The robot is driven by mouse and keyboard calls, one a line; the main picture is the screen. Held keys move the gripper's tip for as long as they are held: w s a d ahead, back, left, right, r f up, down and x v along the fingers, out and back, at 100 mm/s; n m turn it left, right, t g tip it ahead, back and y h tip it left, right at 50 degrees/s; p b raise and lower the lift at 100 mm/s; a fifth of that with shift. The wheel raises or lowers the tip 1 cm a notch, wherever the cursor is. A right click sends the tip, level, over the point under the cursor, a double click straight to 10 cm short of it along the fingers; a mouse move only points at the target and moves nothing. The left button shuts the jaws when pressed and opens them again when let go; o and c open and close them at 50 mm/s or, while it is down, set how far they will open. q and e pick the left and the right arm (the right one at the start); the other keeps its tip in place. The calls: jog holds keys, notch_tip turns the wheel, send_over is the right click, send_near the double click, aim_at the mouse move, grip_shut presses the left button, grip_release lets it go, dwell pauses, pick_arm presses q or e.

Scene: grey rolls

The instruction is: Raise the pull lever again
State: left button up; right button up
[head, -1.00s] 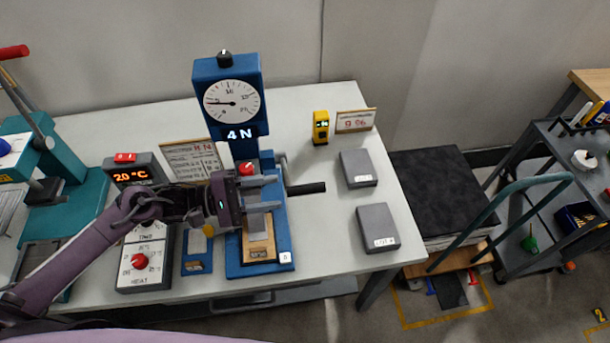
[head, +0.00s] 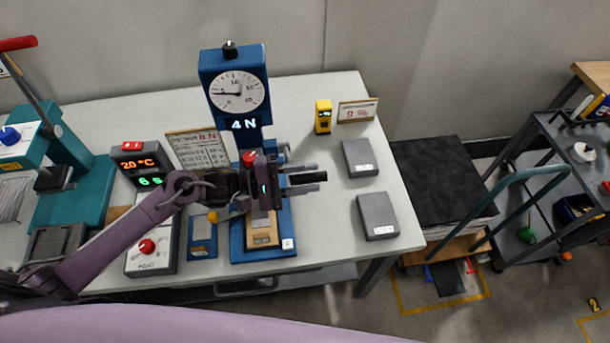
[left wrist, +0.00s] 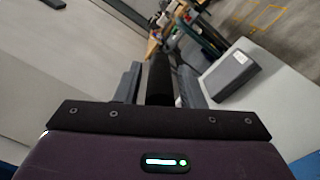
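The blue pull tester (head: 233,67) stands on the table with a round dial and a display reading 4 N. Its black pull lever (head: 318,177) sticks out to the right at about mid-height. My left gripper (head: 307,178) is at the lever, with one finger on each side of the black handle. In the left wrist view the handle (left wrist: 159,80) lies between the two fingers, with narrow gaps showing on both sides, so the gripper looks open around it. The lever's root is hidden behind my gripper. My right gripper is not in view.
Two grey boxes (head: 359,158) (head: 377,216) lie to the right of the lever. A yellow meter (head: 323,117) and a small sign (head: 357,111) stand behind. A heater control box (head: 152,249) and a teal press (head: 70,190) stand left. A cart (head: 560,180) is beyond the table.

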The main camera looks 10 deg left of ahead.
pick_arm(q)
grip_shut()
jog(key=shift+w+r+p, duration=0.2)
jog(key=shift+r+p, duration=0.15)
jog(key=shift+p, duration=0.05)
jog(key=w+a+r+p, duration=0.2)
jog(key=w+r+p, duration=0.2)
jog(key=w+r, duration=0.3)
jog(key=shift+w+a+r+p, duration=0.3)
jog(key=shift+w+a+p, duration=0.1)
jog(key=shift+w, duration=0.05)
